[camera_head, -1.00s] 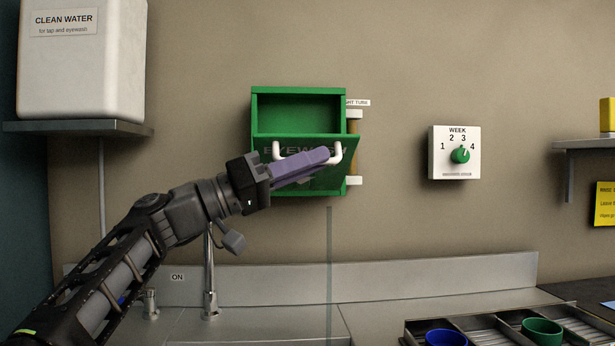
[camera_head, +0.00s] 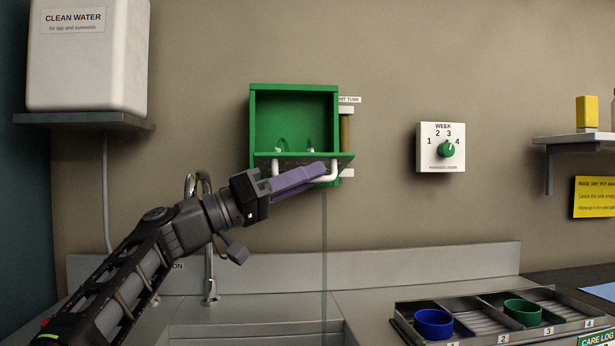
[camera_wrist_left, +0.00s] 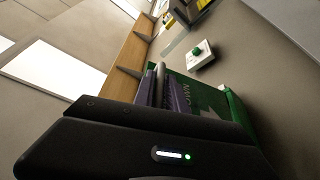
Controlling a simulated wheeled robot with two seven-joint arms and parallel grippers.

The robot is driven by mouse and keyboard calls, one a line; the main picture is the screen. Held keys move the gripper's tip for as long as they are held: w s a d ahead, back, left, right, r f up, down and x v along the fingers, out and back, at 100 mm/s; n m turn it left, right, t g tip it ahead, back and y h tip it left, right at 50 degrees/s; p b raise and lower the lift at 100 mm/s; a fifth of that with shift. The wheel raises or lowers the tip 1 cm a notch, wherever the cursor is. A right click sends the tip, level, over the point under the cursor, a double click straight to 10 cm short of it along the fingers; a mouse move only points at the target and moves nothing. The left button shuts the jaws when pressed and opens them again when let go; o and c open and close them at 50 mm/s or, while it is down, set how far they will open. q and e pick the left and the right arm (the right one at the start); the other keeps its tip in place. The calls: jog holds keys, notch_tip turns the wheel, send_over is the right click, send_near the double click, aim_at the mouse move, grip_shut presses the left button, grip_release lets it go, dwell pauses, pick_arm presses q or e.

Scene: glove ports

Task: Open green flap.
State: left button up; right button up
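The green flap (camera_head: 300,158) is the front of the green eyewash box (camera_head: 295,88) on the wall. It is hinged at the bottom and tipped outward, seen nearly edge-on, so the box interior shows. A white bar handle (camera_head: 331,173) is on its outer face. My left gripper (camera_head: 300,179) has its purple fingers across the handle bar and looks shut on it; the fingers hide the bar's middle. In the left wrist view, the lettered flap (camera_wrist_left: 205,95) lies just beyond the fingers (camera_wrist_left: 166,92). My right gripper is not in view.
A tap (camera_head: 209,275) stands below my left forearm. A white water tank (camera_head: 88,65) sits on a shelf at left. A week dial (camera_head: 446,149) is on the wall to the right. A tray (camera_head: 480,325) with a blue cup (camera_head: 433,324) and green cup (camera_head: 523,312) lies lower right.

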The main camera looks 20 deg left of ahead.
pick_arm(q)
jog(key=shift+s, duration=0.1)
dwell(0.3)
jog(key=shift+b+v, duration=0.95)
jog(key=shift+v, duration=2.9)
jog(key=shift+a, duration=0.2)
jog(key=a+f, duration=0.1)
jog(key=a, duration=0.1)
jog(key=s+a+f+b, duration=0.1)
jog(key=a, duration=0.2)
jog(key=s+a+f, duration=0.1)
jog(key=a, duration=0.2)
jog(key=shift+s+a+f, duration=0.1)
jog(key=shift+s+a, duration=0.05)
jog(key=shift+f+b, duration=0.15)
jog(key=shift+b, duration=0.2)
jog(key=shift+c, duration=0.5)
